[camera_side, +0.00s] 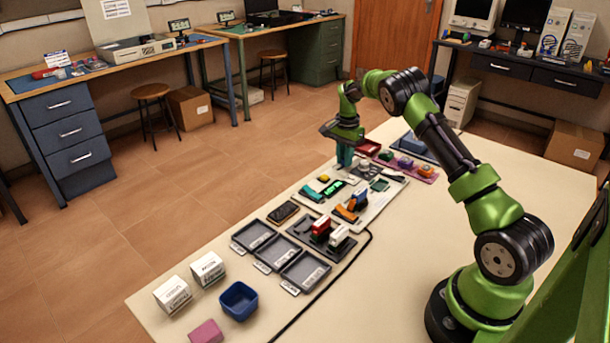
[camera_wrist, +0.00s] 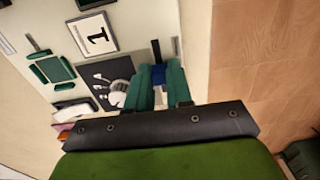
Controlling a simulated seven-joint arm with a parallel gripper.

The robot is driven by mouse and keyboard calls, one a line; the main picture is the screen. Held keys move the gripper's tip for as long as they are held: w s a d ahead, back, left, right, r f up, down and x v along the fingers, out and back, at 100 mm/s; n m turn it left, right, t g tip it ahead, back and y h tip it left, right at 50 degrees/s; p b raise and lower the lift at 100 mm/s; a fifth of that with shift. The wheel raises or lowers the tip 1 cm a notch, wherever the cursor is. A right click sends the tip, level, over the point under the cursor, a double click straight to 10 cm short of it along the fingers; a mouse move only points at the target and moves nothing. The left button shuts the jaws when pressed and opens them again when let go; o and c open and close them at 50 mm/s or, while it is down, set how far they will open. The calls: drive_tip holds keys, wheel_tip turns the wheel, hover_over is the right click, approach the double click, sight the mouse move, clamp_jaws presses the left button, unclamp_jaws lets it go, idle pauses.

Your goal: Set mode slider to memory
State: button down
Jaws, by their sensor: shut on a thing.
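My gripper (camera_side: 345,161) is at the far left edge of the light control panel (camera_side: 376,211), pointing down. In the wrist view its two teal fingers (camera_wrist: 158,88) are closed on a small blue slider knob (camera_wrist: 158,74). The knob sits in line with a dark straight slot (camera_wrist: 156,50) that runs away from it toward the top of the picture. The lower part of the knob is hidden between the fingers. No mode lettering can be read beside the slot. In the side view the fingers hide the slider.
The side view shows grey trays (camera_side: 305,271), a blue bin (camera_side: 239,302) and white boxes (camera_side: 172,295) nearer the camera.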

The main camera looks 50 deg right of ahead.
sight(338, 170)
drive_tip(key=shift+a, duration=1.5)
drive_tip(key=c, duration=1)
unclamp_jaws()
wheel_tip(338, 170, up, 17)
